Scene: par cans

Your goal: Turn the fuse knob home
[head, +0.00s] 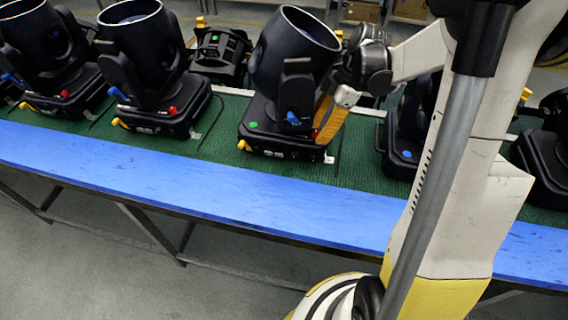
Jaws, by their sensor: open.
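A black moving-head lamp (292,50) stands on the green mat in the middle, its head tilted. Its base carries a blue knob (292,118) on the yoke side and a yellow knob (243,145) at the left front corner. A bit of red shows at the base's right, close to my fingers. I cannot tell for sure which part is the fuse knob. My gripper (325,125), with orange-yellow fingers, reaches down at the right side of this lamp's base. It is open. Its fingertips are partly hidden, and contact cannot be told.
Similar lamps stand to the left (145,45) and far left (45,50), with others at the right partly behind my arm. The green mat (215,150) lies behind a blue bench edge (180,185). Grey floor is free in front.

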